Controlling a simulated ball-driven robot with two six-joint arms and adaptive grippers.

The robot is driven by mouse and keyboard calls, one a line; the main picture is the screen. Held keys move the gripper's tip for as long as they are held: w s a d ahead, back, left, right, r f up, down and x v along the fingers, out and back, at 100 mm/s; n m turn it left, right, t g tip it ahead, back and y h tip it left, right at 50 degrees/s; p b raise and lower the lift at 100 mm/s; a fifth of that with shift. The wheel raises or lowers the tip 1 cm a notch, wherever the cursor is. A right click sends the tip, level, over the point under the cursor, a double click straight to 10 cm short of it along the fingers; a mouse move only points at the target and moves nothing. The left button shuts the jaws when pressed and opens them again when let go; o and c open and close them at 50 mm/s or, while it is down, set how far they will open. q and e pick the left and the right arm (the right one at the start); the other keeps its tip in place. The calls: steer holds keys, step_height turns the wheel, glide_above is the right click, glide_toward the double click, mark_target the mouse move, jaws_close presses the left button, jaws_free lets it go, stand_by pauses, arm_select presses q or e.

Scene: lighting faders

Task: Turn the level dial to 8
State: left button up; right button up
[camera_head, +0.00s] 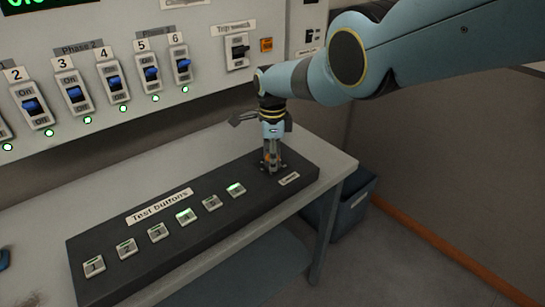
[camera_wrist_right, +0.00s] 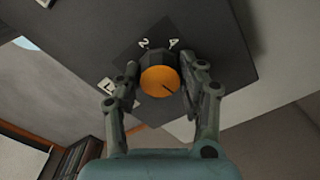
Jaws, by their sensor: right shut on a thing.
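The level dial (camera_wrist_right: 160,80) is a black knob with an orange face and a dark pointer line, seen in the right wrist view. The digits 2 and 4 show beside it on the panel; the other numbers are hidden. My right gripper (camera_head: 270,167) reaches down to the right end of the black test-button panel (camera_head: 140,236). In the wrist view the fingers of my right gripper (camera_wrist_right: 162,82) are on both sides of the dial, shut on it. In the head view the gripper mostly hides the dial. My left gripper is not in view.
Numbered test buttons (camera_head: 155,232) run along the panel left of the gripper, some lit green. The wall panel behind carries a row of blue-lever switches (camera_head: 75,94) and a trip switch (camera_head: 237,50). A dark bin (camera_head: 353,206) stands right of the table (camera_head: 325,184).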

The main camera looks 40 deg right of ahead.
steer(key=o, duration=1.2)
steer(key=shift+c, duration=0.2)
steer(key=shift+r, duration=0.1)
steer(key=shift+w+r, duration=0.15)
steer(key=shift+r, duration=0.3)
step_height(320, 180, up, 11)
